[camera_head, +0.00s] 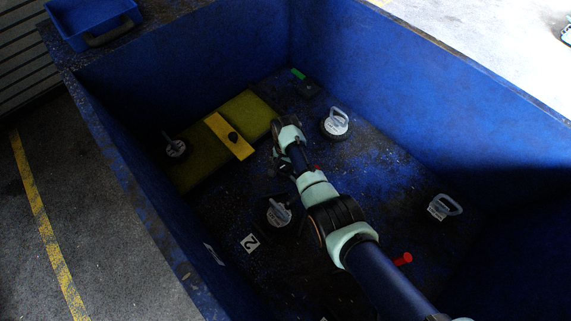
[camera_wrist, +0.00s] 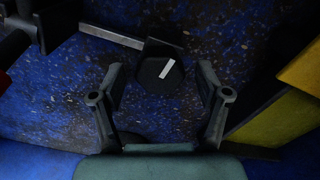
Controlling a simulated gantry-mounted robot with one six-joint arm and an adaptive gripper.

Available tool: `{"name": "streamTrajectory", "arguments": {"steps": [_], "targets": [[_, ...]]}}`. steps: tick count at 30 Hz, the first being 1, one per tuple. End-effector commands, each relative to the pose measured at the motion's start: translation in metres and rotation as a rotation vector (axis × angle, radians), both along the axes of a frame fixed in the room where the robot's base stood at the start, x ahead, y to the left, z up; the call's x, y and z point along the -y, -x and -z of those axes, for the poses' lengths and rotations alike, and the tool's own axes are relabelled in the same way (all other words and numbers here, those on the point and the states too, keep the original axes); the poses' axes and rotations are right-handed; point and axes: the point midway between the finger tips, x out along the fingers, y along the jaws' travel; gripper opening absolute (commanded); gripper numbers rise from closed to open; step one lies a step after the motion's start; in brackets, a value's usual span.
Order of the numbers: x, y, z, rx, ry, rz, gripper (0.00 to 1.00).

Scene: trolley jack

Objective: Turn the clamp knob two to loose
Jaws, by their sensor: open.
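In the wrist view a round black knob (camera_wrist: 160,74) with a short white line, slanting up to the right, sits ahead of my gripper (camera_wrist: 160,78). The two fingers are open, one to the left and one to the right of the knob, with gaps on both sides. I cannot tell how far the fingertips are above it. In the head view my gripper (camera_head: 279,150) is low in the blue bin by the right end of the yellow-green block, and the knob is hidden behind my arm. A white plate marked 2 (camera_head: 250,243) lies on the bin floor.
A grey bar (camera_wrist: 112,37) lies beside the knob. High blue bin walls (camera_head: 430,80) surround the floor.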

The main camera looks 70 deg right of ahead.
Motion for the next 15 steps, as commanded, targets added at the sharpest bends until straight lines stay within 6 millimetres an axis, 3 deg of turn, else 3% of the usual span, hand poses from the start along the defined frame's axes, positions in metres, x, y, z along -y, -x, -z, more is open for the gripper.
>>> {"name": "streamTrajectory", "arguments": {"steps": [1,11,15], "targets": [[0.0000,0.0000,-0.0003,0.000,0.000,0.000,0.74],[-0.0001,0.0000,-0.0003,0.000,0.000,0.000,0.19],[-0.0001,0.0001,-0.0015,0.000,0.000,-0.045,0.15]]}}
